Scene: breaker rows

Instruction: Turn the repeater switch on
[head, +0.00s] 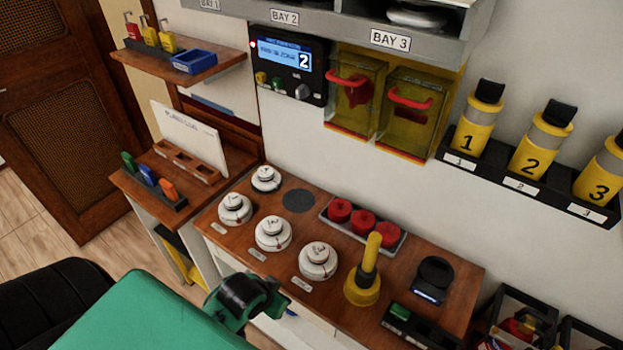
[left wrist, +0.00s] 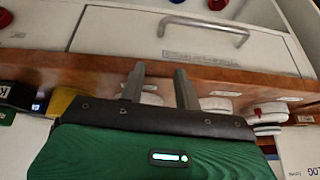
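I cannot pick out with certainty which control is the repeater switch. On the wooden counter (head: 225,212), a black box with a green part (head: 407,322) lies near the front right edge. My left gripper (head: 262,302) is low at the counter's front edge. In the left wrist view its two grey fingers (left wrist: 160,88) stand apart with nothing between them. My right gripper is not in view.
Several white round detectors (head: 273,233), a tray of red domes (head: 363,222), an upright yellow plunger-like tool (head: 363,285) and a black round device (head: 433,278) stand on the counter. A drawer handle (left wrist: 205,26) shows in the left wrist view. Yellow canisters (head: 541,140) are racked at right.

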